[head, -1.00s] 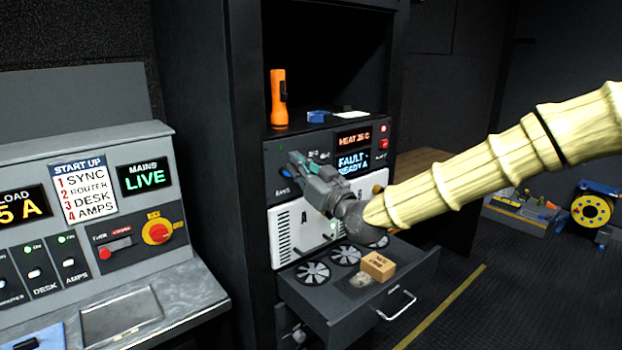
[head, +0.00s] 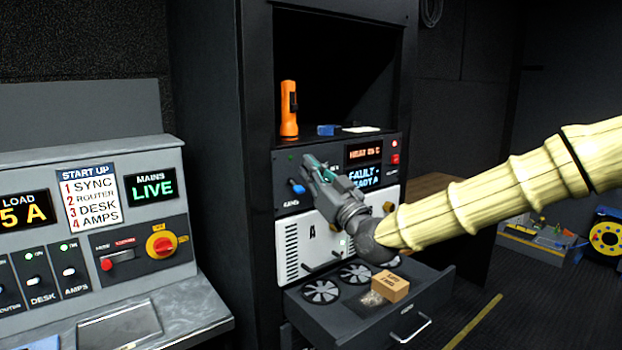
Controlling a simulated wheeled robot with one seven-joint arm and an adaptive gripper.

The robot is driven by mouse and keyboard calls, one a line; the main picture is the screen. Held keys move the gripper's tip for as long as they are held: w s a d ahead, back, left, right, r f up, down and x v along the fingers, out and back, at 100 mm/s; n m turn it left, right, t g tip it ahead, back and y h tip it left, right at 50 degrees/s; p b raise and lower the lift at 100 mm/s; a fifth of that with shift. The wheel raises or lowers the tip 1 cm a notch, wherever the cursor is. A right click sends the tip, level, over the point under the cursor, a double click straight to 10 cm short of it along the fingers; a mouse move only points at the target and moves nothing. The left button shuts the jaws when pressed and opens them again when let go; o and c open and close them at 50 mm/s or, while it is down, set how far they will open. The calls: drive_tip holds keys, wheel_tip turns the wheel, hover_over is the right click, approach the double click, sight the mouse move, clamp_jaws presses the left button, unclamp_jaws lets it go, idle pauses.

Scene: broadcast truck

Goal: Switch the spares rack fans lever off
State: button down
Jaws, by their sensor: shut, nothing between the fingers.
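The rack panel (head: 281,170) carries a blue lever (head: 297,187) at its left, above a small label that seems to read FANS. A small green light (head: 290,157) shows above the lever. My gripper (head: 309,162) is shut and empty, just up and right of the blue lever in the picture. I cannot tell whether it touches the lever. The gripper and wrist cover the middle of the panel. The display (head: 364,175) at the panel's right shows a FAULT line, partly hidden, with a HEAT readout (head: 363,151) above it.
An orange torch (head: 289,108) and a blue item (head: 328,130) stand on the shelf above. Below, an open drawer (head: 408,318) with fans and a small box (head: 389,288) juts out under my wrist. A control desk (head: 95,235) is at the left.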

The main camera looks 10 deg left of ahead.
drive_tip(key=f+b+v, duration=0.1)
drive_tip(key=b+v, duration=0.1)
drive_tip(key=v, duration=0.7)
drive_tip(key=shift+b, duration=0.35)
drive_tip(key=shift+s+f, duration=0.1)
drive_tip(key=shift+s, duration=0.05)
